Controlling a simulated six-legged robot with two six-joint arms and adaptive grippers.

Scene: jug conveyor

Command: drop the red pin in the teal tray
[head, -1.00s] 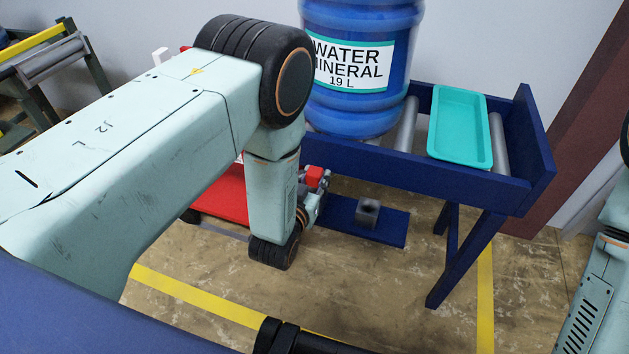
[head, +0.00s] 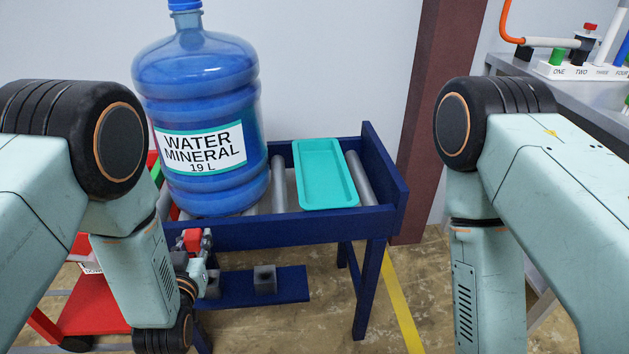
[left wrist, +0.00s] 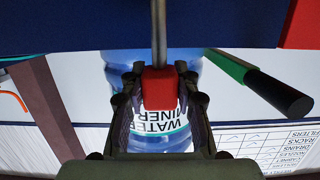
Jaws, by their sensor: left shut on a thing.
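The red pin has a red block head (left wrist: 159,88) and a grey metal rod. In the left wrist view its head sits between the fingers of my left gripper (left wrist: 158,80), which is shut on it. In the head view the left gripper (head: 198,246) and the red head (head: 192,238) show in front of the conveyor's front rail, toward its left end; the rod is hard to make out there. The teal tray (head: 325,172) lies empty on the conveyor rollers, up and to the right of the gripper. My right arm is at the right; its gripper is out of frame.
A large blue water jug (head: 200,100) stands on the conveyor just left of the tray. The dark blue conveyor frame (head: 300,226) has raised side and end rails. A red cart (head: 95,300) is at lower left. A bench with numbered pegs (head: 585,68) is at upper right.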

